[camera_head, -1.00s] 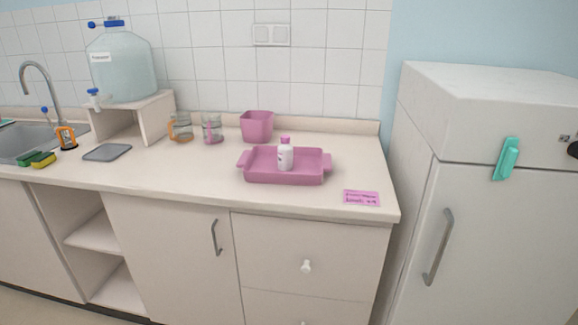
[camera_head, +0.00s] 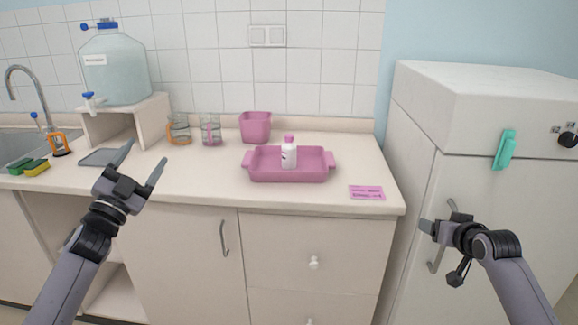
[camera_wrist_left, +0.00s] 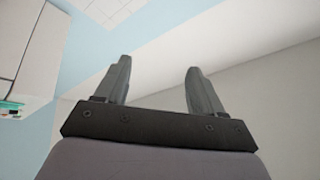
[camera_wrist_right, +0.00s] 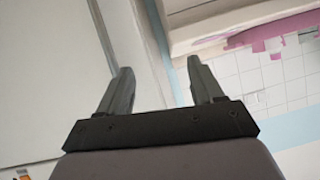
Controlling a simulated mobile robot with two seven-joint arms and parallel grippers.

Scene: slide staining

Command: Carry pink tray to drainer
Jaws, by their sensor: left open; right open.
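The pink tray (camera_head: 262,172) sits on the counter with a handle at each end. A white bottle with a pink cap (camera_head: 289,154) stands in it. My left gripper (camera_head: 143,163) is open and empty, to the left of the tray and in front of the counter. My right gripper (camera_head: 432,226) is to the right of and lower than the tray, in front of the fridge. Its open, empty fingers show in the right wrist view (camera_wrist_right: 158,85). The left fingers also show open in the left wrist view (camera_wrist_left: 157,85). I cannot make out a drainer for certain; a flat grey mat (camera_head: 98,157) lies near the sink.
A pink note (camera_head: 367,192) lies at the counter's front right. A large water jug (camera_head: 115,70) stands on a riser at left. The white fridge (camera_head: 480,110) stands right of the counter.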

